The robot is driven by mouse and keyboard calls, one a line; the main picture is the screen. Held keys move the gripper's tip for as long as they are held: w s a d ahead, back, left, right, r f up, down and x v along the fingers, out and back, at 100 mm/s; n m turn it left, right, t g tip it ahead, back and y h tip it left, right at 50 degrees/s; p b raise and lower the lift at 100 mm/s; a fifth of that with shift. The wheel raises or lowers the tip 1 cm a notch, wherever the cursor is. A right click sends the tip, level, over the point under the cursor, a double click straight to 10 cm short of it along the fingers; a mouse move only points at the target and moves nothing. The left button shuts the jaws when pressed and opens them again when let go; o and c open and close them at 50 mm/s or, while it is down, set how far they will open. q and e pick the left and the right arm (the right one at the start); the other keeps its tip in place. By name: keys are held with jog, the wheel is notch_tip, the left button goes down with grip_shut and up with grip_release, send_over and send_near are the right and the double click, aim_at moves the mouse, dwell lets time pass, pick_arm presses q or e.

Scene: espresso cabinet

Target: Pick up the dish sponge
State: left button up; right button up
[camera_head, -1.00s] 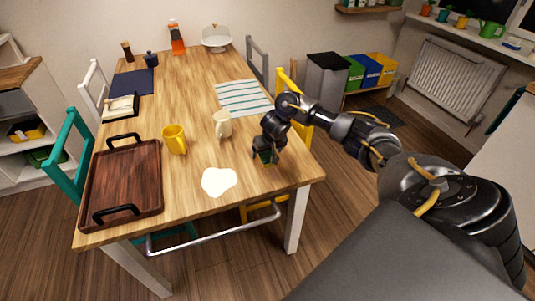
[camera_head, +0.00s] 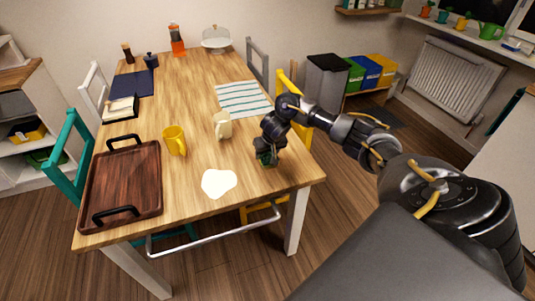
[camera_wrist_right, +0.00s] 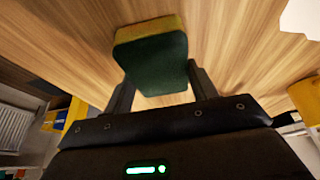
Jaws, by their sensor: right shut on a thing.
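The dish sponge (camera_wrist_right: 152,62) is green with a yellow layer. It sits between the two fingers of my right gripper (camera_wrist_right: 160,84) in the right wrist view, and the fingers are shut on it. In the head view the right gripper (camera_head: 264,154) is over the near right part of the wooden table, with the sponge (camera_head: 266,159) small and partly hidden between its fingers. I cannot tell whether the sponge touches the table. My left gripper is not in view.
A white flat patch (camera_head: 218,183) lies left of the gripper on the table (camera_head: 200,110). A cream mug (camera_head: 222,127) and a yellow mug (camera_head: 174,141) stand behind it. A brown tray (camera_head: 125,185) is at the left. A yellow chair (camera_head: 288,88) stands at the right edge.

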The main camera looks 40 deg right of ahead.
jog(key=shift+r+b, duration=0.15)
jog(key=shift+b, duration=0.4)
notch_tip(320, 180, up, 4)
jog(key=shift+w+f+p, duration=0.1)
jog(key=shift+p, duration=0.6)
jog(key=s+a+r+p, duration=0.8)
jog(key=s+r+p, duration=0.2)
jog(key=s+p, duration=0.15)
jog(key=s+a+r+n+y+b, duration=0.2)
jog(key=a+r+n, duration=0.7)
jog(key=a, duration=0.6)
jog(key=shift+s+a+r+y, duration=0.25)
jog(key=shift+s+r+y, duration=0.55)
jog(key=shift+s+r, duration=0.45)
